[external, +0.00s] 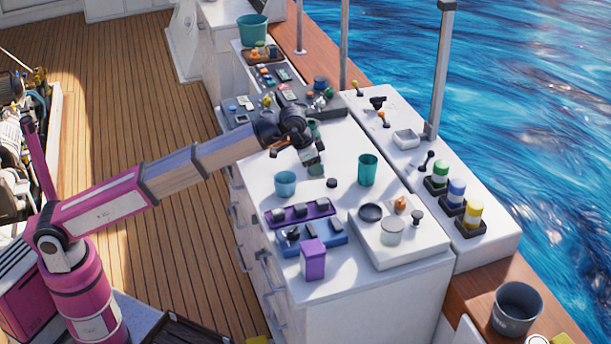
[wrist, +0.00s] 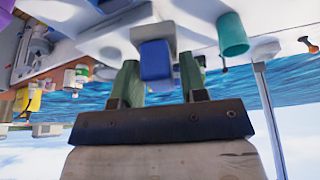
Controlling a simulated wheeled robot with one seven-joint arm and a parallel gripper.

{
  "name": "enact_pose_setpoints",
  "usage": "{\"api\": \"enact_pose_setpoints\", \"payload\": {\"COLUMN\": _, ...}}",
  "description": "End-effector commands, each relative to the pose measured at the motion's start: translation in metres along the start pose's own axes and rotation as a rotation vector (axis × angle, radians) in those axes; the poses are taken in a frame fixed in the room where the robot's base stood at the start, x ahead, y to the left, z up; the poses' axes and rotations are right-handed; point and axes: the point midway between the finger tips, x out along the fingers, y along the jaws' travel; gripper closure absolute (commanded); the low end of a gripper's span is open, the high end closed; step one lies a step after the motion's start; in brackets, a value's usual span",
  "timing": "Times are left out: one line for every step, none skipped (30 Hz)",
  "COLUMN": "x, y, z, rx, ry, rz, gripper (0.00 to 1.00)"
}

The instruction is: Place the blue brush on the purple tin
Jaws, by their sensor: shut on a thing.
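My gripper (external: 311,158) is over the far half of the white counter, at the end of my outstretched arm. In the wrist view its two green fingers (wrist: 160,82) are closed on a blue block-like piece, which I take to be the blue brush (wrist: 156,60). The brush cannot be made out clearly in the external view. The purple tin (external: 313,262) stands upright at the near front of the counter, by the blue tray (external: 333,239). My gripper is well behind the tin and apart from it.
A purple tray (external: 272,217) lies behind the blue tray. A white panel (external: 381,256) with a dish, a jar and knobs is right of the tin.

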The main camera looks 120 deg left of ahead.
Motion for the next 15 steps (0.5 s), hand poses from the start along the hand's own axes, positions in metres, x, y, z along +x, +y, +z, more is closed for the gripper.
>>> {"api": "enact_pose_setpoints", "payload": {"x": -0.013, "y": 0.022, "z": 0.008, "rx": 0.029, "ry": 0.004, "rz": 0.012, "gripper": 0.85}}
{"api": "enact_pose_setpoints", "payload": {"x": -0.019, "y": 0.033, "z": 0.012, "rx": 0.044, "ry": 0.003, "rz": 0.018, "gripper": 0.85}}
{"api": "enact_pose_setpoints", "payload": {"x": -0.027, "y": 0.047, "z": 0.017, "rx": 0.064, "ry": 0.002, "rz": 0.026, "gripper": 0.85}}
{"api": "enact_pose_setpoints", "payload": {"x": -0.034, "y": 0.056, "z": 0.02, "rx": 0.077, "ry": 0.003, "rz": 0.031, "gripper": 0.85}}
{"api": "enact_pose_setpoints", "payload": {"x": -0.039, "y": 0.066, "z": 0.024, "rx": 0.091, "ry": 0.004, "rz": 0.037, "gripper": 0.85}}
{"api": "enact_pose_setpoints", "payload": {"x": -0.045, "y": 0.076, "z": 0.028, "rx": 0.106, "ry": 0.003, "rz": 0.043, "gripper": 0.85}}
{"api": "enact_pose_setpoints", "payload": {"x": -0.05, "y": 0.084, "z": 0.031, "rx": 0.117, "ry": 0.002, "rz": 0.047, "gripper": 0.85}}
{"api": "enact_pose_setpoints", "payload": {"x": -0.054, "y": 0.09, "z": 0.034, "rx": 0.127, "ry": 0.002, "rz": 0.051, "gripper": 0.85}}
{"api": "enact_pose_setpoints", "payload": {"x": -0.06, "y": 0.098, "z": 0.037, "rx": 0.138, "ry": 0.002, "rz": 0.056, "gripper": 0.85}}
{"api": "enact_pose_setpoints", "payload": {"x": -0.063, "y": 0.102, "z": 0.04, "rx": 0.145, "ry": 0.003, "rz": 0.059, "gripper": 0.85}}
{"api": "enact_pose_setpoints", "payload": {"x": -0.066, "y": 0.107, "z": 0.042, "rx": 0.152, "ry": 0.003, "rz": 0.061, "gripper": 0.85}}
{"api": "enact_pose_setpoints", "payload": {"x": -0.068, "y": 0.112, "z": 0.044, "rx": 0.159, "ry": 0.002, "rz": 0.064, "gripper": 0.85}}
{"api": "enact_pose_setpoints", "payload": {"x": -0.07, "y": 0.114, "z": 0.045, "rx": 0.164, "ry": 0.002, "rz": 0.066, "gripper": 0.85}}
{"api": "enact_pose_setpoints", "payload": {"x": -0.071, "y": 0.117, "z": 0.046, "rx": 0.167, "ry": 0.001, "rz": 0.067, "gripper": 0.85}}
{"api": "enact_pose_setpoints", "payload": {"x": -0.071, "y": 0.12, "z": 0.047, "rx": 0.17, "ry": 0.001, "rz": 0.069, "gripper": 0.85}}
